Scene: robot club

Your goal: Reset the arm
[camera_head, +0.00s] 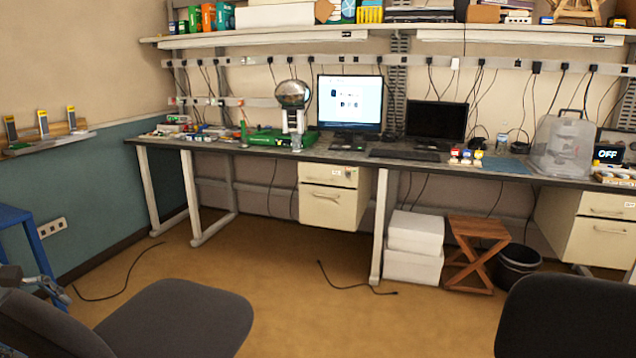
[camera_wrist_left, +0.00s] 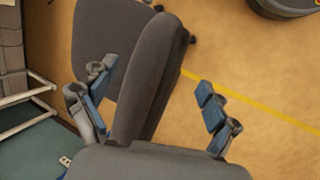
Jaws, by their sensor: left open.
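My left gripper (camera_wrist_left: 156,80) is open in the left wrist view, with its two blue-padded fingers spread wide apart. Nothing is held between them. A dark grey office chair (camera_wrist_left: 135,120) shows behind and between the fingers; I cannot tell how close it is. In the head view, part of my left gripper (camera_head: 45,285) shows at the lower left edge, above the back of a grey chair (camera_head: 175,318). The rest of my left arm is out of the picture there. My right gripper is in neither view.
A second dark chair (camera_head: 565,315) stands at the lower right. A blue stool (camera_head: 28,228) is at the left edge. A long workbench (camera_head: 345,153) lines the far wall, with white boxes (camera_head: 413,248) and a wooden stool (camera_head: 475,252) below. The floor between is mostly clear, with loose cables.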

